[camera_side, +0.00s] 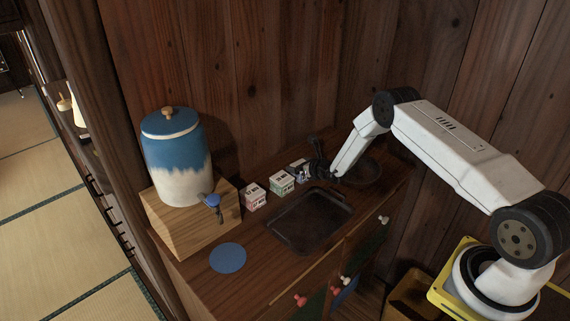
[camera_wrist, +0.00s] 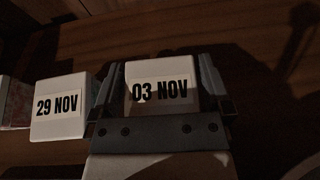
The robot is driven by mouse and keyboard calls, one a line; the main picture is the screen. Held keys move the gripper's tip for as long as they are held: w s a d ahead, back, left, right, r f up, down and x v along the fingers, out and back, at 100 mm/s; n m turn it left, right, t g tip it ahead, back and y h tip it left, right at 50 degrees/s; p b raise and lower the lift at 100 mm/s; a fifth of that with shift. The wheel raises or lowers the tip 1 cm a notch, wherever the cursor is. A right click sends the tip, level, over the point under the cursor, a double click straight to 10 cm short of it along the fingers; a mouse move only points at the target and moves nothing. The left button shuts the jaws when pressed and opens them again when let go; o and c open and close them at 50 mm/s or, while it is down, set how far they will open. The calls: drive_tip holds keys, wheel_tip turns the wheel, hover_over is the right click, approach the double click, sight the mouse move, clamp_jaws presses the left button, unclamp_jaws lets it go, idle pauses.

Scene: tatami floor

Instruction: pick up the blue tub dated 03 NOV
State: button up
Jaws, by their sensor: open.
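The tub dated 03 NOV (camera_wrist: 160,72) shows in the wrist view with a white lid and dark print; its blue colour is not visible there. My gripper (camera_wrist: 162,88) is open, with one finger on each side of this tub. I cannot tell whether the fingers touch it. In the side view my gripper (camera_side: 314,170) is at the right end of a row of small tubs, partly hiding the end tub (camera_side: 297,165). A tub dated 29 NOV (camera_wrist: 58,107) stands just left of the gripper in the wrist view.
In the side view, a green-marked tub (camera_side: 281,184) and a pink-marked tub (camera_side: 256,194) stand left of the end tub. A dark tray (camera_side: 302,245) lies in front. A blue-and-white dispenser (camera_side: 176,155) stands on a wooden block (camera_side: 190,232). A blue disc (camera_side: 228,257) lies flat.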

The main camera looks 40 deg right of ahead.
idle(0.4)
drive_tip(key=c, duration=1.1)
drive_tip(key=shift+r, duration=0.15)
drive_tip(key=shift+w+r, duration=0.1)
drive_tip(key=shift+r, duration=0.9)
drive_tip(key=s+a+r, duration=0.3)
drive_tip(key=s+r, duration=0.7)
drive_tip(key=s, duration=0.3)
drive_tip(key=shift+s+a+r, duration=0.2)
drive_tip(key=shift+s+r, duration=0.15)
drive_tip(key=shift+r, duration=0.05)
